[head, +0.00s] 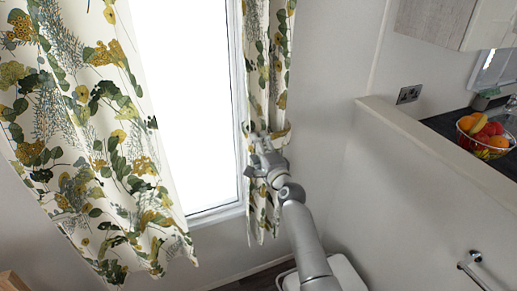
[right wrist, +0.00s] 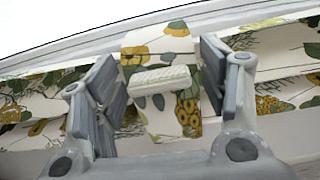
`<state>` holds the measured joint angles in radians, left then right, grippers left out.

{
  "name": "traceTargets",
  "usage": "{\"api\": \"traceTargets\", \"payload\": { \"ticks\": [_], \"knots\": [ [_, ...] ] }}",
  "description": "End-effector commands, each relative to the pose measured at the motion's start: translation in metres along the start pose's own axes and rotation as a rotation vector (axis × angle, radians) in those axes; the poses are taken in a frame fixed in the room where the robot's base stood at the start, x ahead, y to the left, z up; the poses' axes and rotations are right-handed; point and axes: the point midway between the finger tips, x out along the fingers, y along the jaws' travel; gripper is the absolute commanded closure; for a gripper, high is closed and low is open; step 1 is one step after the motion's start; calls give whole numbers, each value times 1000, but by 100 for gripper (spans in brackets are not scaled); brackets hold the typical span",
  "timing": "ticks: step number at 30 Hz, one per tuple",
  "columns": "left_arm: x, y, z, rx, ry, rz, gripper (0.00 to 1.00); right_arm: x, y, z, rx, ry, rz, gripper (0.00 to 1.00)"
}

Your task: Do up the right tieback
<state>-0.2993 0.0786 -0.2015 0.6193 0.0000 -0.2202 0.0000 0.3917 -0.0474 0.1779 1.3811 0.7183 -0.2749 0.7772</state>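The right curtain (head: 263,60) hangs at the right side of the window, white with a green and yellow leaf print, and is gathered narrow. Its tieback (head: 279,133) is a band of the same print across the curtain at about mid-height. In the right wrist view the tieback (right wrist: 160,45) runs between my fingers, with a small pale ribbed piece (right wrist: 161,80) at its middle. My right gripper (head: 262,163) is in front of the curtain, just below the band. Its fingers (right wrist: 165,85) stand apart on either side of the tieback; whether they touch it is unclear. My left gripper is out of view.
The left curtain (head: 85,130) hangs loose and wide over the window's left part. A partition (head: 430,145) stands at the right, with a fruit bowl (head: 486,142) on the counter behind it. A rail (head: 473,268) is at the lower right. A white bin-like box (head: 345,272) is below my right arm.

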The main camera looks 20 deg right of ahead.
Motion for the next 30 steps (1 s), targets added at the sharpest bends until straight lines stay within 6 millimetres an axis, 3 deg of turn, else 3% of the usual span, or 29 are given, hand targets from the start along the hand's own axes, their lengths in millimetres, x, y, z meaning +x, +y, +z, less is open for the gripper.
{"api": "traceTargets", "payload": {
  "ticks": [8,13,30],
  "knots": [
    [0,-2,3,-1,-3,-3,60,-1,0,0,-2,-1,0,32],
    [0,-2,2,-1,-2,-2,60,-13,1,1,-1,-1,1,32],
    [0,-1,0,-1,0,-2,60,-109,1,0,-1,1,1,32]
  ]
}}
